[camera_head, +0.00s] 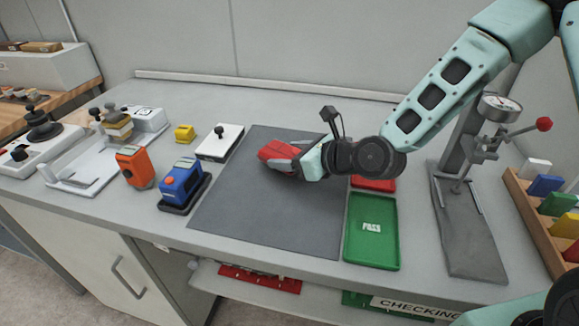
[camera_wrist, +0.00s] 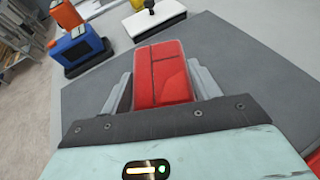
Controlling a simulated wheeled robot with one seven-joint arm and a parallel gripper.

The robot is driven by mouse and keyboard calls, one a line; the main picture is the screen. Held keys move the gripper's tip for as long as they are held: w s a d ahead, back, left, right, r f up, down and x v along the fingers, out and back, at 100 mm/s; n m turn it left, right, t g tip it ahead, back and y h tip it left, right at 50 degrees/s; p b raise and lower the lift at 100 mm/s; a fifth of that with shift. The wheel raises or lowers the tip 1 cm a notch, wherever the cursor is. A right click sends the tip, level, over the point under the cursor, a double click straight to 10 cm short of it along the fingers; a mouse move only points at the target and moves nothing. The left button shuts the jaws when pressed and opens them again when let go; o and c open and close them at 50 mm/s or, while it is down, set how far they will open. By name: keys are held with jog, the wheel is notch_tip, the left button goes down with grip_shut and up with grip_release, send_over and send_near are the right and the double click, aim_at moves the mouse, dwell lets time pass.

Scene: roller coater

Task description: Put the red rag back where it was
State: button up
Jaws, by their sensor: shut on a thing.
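The red rag (camera_wrist: 160,72) is a folded red block with dark seam lines. In the wrist view it sits between the two grey fingers of my gripper (camera_wrist: 160,85), which is shut on it. In the head view the red rag (camera_head: 278,154) shows at the tip of my gripper (camera_head: 284,160), over the left back part of the dark grey mat (camera_head: 245,210). I cannot tell whether the rag touches the mat.
A red tray (camera_head: 374,184) and a green tray (camera_head: 372,235) lie right of the mat. A press stand with a gauge (camera_head: 500,107) stands further right. Blue (camera_head: 181,184) and orange (camera_head: 134,167) devices and a white plate with a black knob (camera_head: 220,142) stand left.

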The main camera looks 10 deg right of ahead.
jog(key=shift+f, duration=1.7)
jog(key=shift+f, duration=0.1)
jog(key=o, duration=1.1)
jog(key=shift+c, duration=0.2)
